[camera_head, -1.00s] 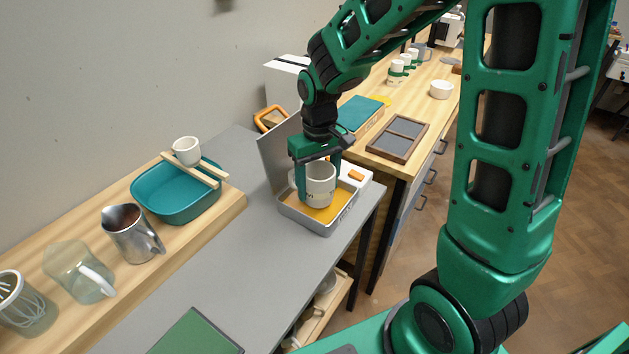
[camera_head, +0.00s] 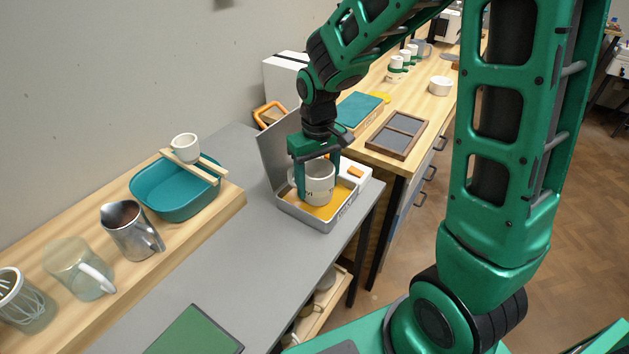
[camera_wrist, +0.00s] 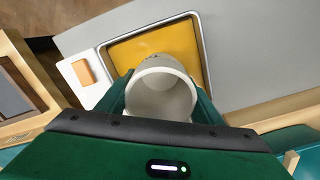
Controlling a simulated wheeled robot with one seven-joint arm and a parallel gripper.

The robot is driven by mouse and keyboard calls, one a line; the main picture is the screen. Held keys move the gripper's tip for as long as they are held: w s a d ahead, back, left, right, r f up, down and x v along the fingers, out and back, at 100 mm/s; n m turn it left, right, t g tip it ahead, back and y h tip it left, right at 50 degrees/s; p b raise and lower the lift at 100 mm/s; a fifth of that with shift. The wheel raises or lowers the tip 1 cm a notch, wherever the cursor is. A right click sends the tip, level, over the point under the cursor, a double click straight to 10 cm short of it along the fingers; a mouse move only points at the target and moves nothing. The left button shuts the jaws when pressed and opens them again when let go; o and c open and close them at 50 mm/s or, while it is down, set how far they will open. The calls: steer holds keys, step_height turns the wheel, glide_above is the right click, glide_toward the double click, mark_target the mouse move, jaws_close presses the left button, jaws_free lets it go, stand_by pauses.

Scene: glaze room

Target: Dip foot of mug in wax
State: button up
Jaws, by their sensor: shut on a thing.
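My gripper (camera_head: 317,179) is shut on a white mug (camera_head: 319,184), with a green finger on each side of it. The mug is upright, its open mouth (camera_wrist: 160,96) facing the wrist camera. It is at the wax pan (camera_head: 316,222), a shallow grey metal tray with a raised lid, holding yellow-orange wax (camera_head: 325,212). In the wrist view the yellow wax (camera_wrist: 172,42) shows beyond and beside the mug. The mug's foot is low inside the pan. I cannot tell whether it touches the wax, since its underside is hidden.
A teal basin (camera_head: 172,199) with wooden slats and a small white cup (camera_head: 186,148) stands at left, with a metal pitcher (camera_head: 130,230) nearer. A green board (camera_head: 196,332) lies in front. A framed dark tray (camera_head: 397,134) sits on the wooden counter. The grey tabletop (camera_head: 225,255) between is clear.

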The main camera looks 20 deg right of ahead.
steer(key=shift+f, duration=0.6)
stand_by(0.3)
steer(key=shift+r, duration=0.15)
stand_by(1.1)
steer(key=shift+r, duration=1.35)
stand_by(0.4)
step_height(320, 180, up, 7)
stand_by(0.8)
stand_by(0.4)
